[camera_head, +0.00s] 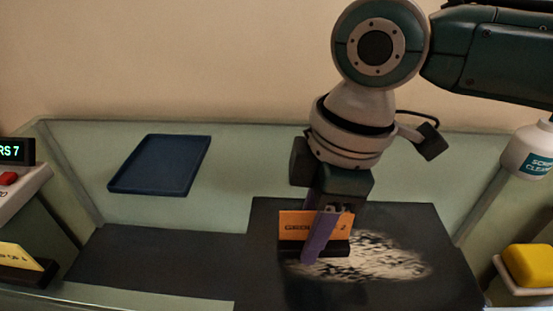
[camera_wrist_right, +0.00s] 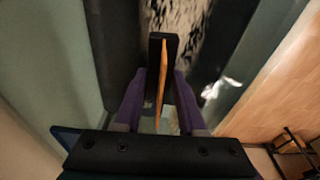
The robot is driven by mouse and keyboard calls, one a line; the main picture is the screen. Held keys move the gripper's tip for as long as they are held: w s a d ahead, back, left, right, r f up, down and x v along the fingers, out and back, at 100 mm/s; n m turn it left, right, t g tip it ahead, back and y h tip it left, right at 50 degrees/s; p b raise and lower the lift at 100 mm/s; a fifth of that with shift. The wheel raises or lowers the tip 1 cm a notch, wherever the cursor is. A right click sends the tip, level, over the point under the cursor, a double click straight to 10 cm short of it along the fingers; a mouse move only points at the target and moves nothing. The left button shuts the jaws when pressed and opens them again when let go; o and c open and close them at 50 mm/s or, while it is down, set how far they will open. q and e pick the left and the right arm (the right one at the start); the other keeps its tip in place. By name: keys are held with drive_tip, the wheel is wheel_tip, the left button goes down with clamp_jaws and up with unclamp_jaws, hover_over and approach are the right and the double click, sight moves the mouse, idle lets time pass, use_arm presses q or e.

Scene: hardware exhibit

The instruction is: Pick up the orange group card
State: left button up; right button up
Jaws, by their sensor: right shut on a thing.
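The orange group card (camera_head: 292,224) stands upright in a black holder (camera_head: 291,246) over the dark mat, with its printed text partly covered by a finger. My right gripper (camera_head: 324,232) reaches down from above and is shut on the card, its purple finger across the front. In the right wrist view the card (camera_wrist_right: 162,80) shows edge-on between the two purple fingers (camera_wrist_right: 159,104), with the black holder (camera_wrist_right: 157,40) beyond them. I cannot tell whether the holder touches the surface. My left gripper is not in view.
A black-and-white speckled patch (camera_head: 385,262) lies on the dark mat (camera_head: 440,285) beside the card. A blue tray (camera_head: 160,165) is at the back left. A yellow card (camera_head: 20,257) stands far left. A yellow block (camera_head: 530,264) and a white labelled container (camera_head: 528,152) are at right.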

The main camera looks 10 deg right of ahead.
clamp_jaws()
drive_tip(key=shift+r, duration=0.1)
